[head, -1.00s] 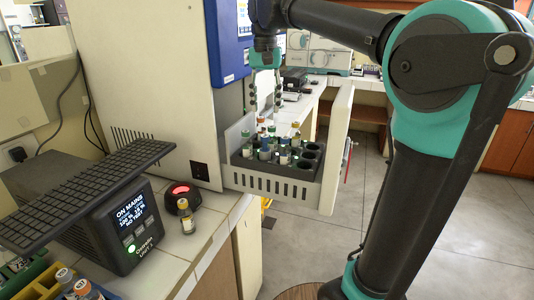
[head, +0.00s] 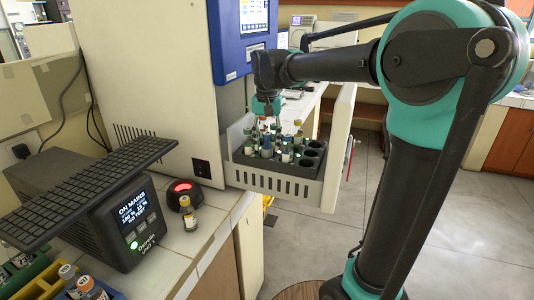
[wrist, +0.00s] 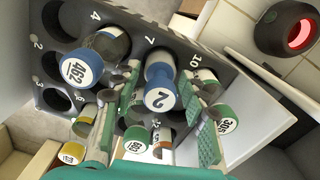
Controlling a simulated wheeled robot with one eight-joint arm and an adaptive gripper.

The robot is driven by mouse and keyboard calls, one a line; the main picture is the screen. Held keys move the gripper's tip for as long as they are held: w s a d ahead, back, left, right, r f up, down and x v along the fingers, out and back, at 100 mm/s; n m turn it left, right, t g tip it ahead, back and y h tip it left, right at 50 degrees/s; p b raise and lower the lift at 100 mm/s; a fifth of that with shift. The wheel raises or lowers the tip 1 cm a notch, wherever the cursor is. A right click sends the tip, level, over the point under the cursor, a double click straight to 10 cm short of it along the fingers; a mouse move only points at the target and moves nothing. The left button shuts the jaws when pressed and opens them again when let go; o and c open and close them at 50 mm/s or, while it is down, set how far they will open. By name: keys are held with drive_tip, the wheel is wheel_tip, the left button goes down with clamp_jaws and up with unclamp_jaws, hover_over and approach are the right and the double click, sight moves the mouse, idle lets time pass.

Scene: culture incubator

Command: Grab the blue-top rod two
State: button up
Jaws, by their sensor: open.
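The blue-top rod two (wrist: 160,92) has a blue cap marked "2" and stands in the black rack (wrist: 112,20), by the printed 7. My gripper (wrist: 160,108) is open, with one green-padded finger on each side of this rod. I cannot tell whether either pad touches it. In the head view my gripper (head: 268,112) is low over the rack (head: 310,172) in the pulled-out white drawer (head: 270,183). There the rod's number cannot be read among the crowded caps.
Green-top rods (wrist: 222,118) (wrist: 137,140) and a yellow-top rod (wrist: 72,152) crowd close. Empty holes show at the rack's left. A vial (head: 187,212) stands on the bench by a red-lit device (head: 184,192).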

drive_tip(key=shift+f, duration=0.7)
drive_tip(key=shift+c, duration=0.4)
clamp_jaws()
drive_tip(key=shift+r, duration=0.1)
